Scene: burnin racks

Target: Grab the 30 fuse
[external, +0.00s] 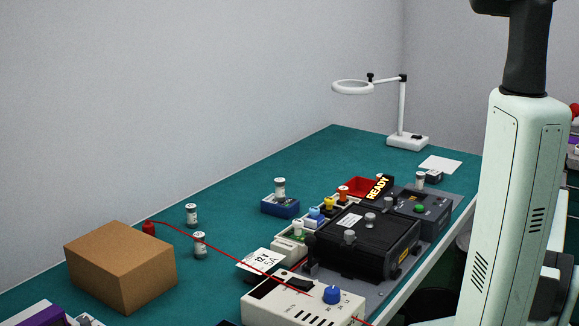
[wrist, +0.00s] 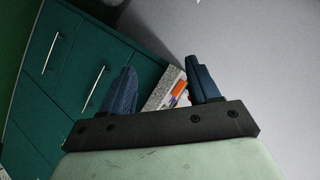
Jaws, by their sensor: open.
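Several white cylindrical parts with grey ends that look like fuses stand in the external view. One fuse (external: 191,214) and another fuse (external: 199,245) stand upright on the green bench mat at the left. A third fuse (external: 280,188) stands in a small blue holder (external: 281,207). A similar part (external: 420,180) stands at the back of the dark equipment. Their ratings are too small to read, so I cannot tell which is the 30. My gripper (wrist: 160,66) is open and empty in the wrist view, away from the fuses; it is outside the external view.
A cardboard box (external: 120,266) stands beside the left fuses, and a red lead runs from there to a white meter (external: 300,302). Black equipment (external: 362,247) and a lamp (external: 401,115) stand farther right. Teal drawers (wrist: 75,75) show in the wrist view.

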